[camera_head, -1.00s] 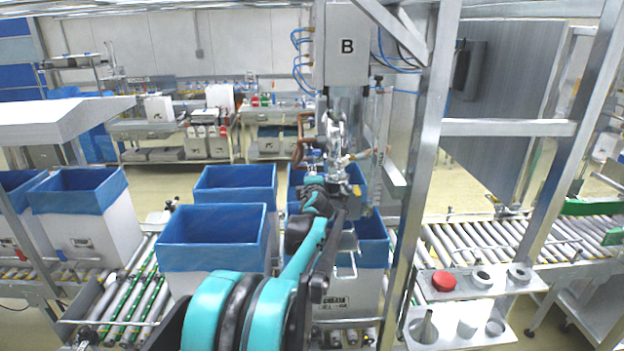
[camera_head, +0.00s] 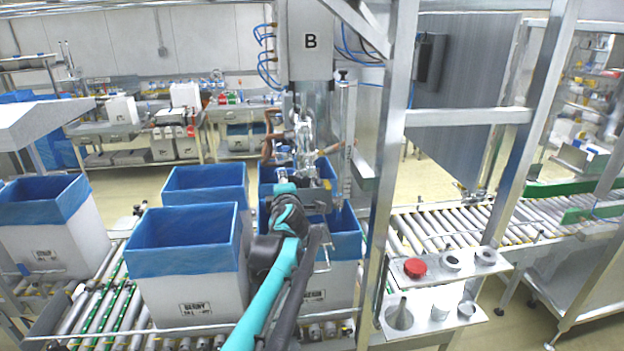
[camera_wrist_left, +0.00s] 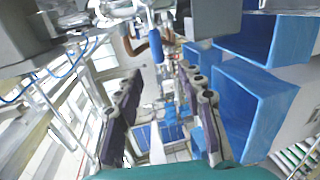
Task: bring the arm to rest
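My left arm (camera_head: 275,285), teal and black, rises from the bottom of the head view toward the machine under the letter B. Its far end lies in front of the blue-lined boxes. I cannot pick out the fingertips there against the machine's metal parts. In the left wrist view my left gripper (camera_wrist_left: 163,100) has its two dark fingers wide apart, with nothing held between them. My right gripper is not in view.
White boxes with blue liners stand on the roller conveyor: one at front left of centre (camera_head: 185,245), one at far left (camera_head: 45,205). A steel post (camera_head: 390,170) stands close right of my arm. A small shelf (camera_head: 435,300) holds a red round part (camera_head: 414,268).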

